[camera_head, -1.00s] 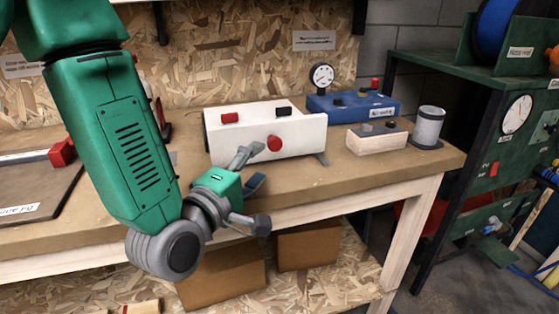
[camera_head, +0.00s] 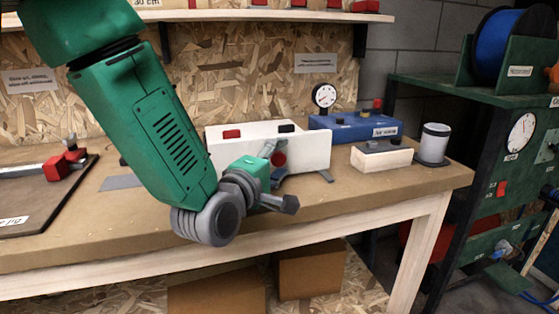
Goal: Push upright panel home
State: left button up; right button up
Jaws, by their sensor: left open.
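A white upright panel (camera_head: 313,150) stands on the workbench, with a red and a black piece on its top edge and a round red knob (camera_head: 279,159) on its front face. My left gripper (camera_head: 282,184) is open in front of the panel. One finger overlaps the knob in the picture, and the other points right, lower down. I cannot tell whether the gripper touches the panel. My green left arm hides the panel's lower left part. My right gripper is not in view.
A blue box (camera_head: 355,127) with a gauge (camera_head: 324,96) stands behind to the right. A pale wooden block (camera_head: 381,157) and a grey-white cylinder (camera_head: 434,142) sit near the workbench's (camera_head: 330,203) right end. A dark board (camera_head: 45,190) lies at the left.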

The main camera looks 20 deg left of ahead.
pick_arm(q)
jog(key=shift+a, duration=0.15)
jog(key=shift+s, duration=0.1)
grip_shut()
jog(key=w+a, duration=0.1)
jog(key=w, duration=0.1)
jog(key=w+a, duration=0.1)
jog(key=w, duration=0.1)
jog(key=shift+a+p, duration=0.3)
jog(key=shift+d, duration=0.1)
jog(key=shift+c, duration=0.5)
grip_release()
jog(key=shift+o, duration=0.5)
jog(key=shift+w+d, duration=0.1)
jog(key=shift+w, duration=0.05)
